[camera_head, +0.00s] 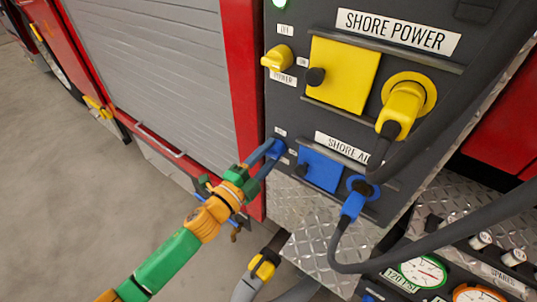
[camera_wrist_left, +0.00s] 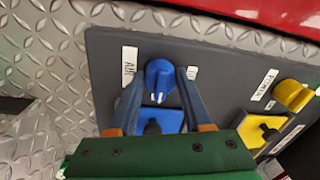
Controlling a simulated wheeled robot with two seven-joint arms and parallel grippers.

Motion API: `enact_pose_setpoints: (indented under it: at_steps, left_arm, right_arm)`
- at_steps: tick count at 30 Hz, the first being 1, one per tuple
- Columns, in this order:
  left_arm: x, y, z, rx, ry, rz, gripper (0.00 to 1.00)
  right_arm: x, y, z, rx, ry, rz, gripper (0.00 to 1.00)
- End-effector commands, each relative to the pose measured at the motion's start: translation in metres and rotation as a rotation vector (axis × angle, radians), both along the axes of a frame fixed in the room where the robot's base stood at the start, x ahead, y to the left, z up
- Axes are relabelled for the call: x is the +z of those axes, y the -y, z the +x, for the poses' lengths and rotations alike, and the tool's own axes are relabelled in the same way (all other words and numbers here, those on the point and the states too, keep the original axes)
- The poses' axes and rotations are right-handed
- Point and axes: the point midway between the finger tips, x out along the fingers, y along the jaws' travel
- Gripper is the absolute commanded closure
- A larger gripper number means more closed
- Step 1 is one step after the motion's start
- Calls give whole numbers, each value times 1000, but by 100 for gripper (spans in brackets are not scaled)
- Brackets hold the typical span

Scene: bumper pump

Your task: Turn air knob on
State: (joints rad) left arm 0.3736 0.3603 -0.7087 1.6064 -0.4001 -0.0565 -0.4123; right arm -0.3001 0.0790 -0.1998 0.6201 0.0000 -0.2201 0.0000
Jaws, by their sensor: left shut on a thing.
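The blue air knob (camera_wrist_left: 158,74) is on the dark panel, left of the blue shore air cover (camera_head: 320,171). In the left wrist view it sits between white labels, one reading AIR (camera_wrist_left: 129,65). Pale marks show on its lower edge there. My left gripper (camera_head: 271,152) reaches the knob from the lower left in the head view. In the left wrist view its two dark blue fingers (camera_wrist_left: 159,88) lie on either side of the knob, shut on it. In the head view the fingers hide much of the knob. My right gripper is not in view.
Above are a yellow power knob (camera_head: 277,58), a yellow cover (camera_head: 342,75) and a yellow plug (camera_head: 404,101) with a thick cable. A blue plug (camera_head: 353,204) trails a dark hose at lower right. Gauges (camera_head: 423,272) stand below. Open floor (camera_head: 60,190) lies left.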

Motion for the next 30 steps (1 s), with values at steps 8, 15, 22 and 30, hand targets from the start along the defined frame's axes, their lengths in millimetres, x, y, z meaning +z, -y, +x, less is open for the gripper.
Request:
enact_pose_setpoints:
  at_steps: [8,15,22,30]
  left_arm:
    - [0,0,0,0,5,6,100]
    - [0,0,0,0,4,6,21]
    - [0,0,0,0,4,5,20]
    - [-6,-23,-31,0,1,5,20]
  right_arm:
    - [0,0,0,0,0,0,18]
    - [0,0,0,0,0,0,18]
    - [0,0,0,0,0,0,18]
    - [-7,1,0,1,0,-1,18]
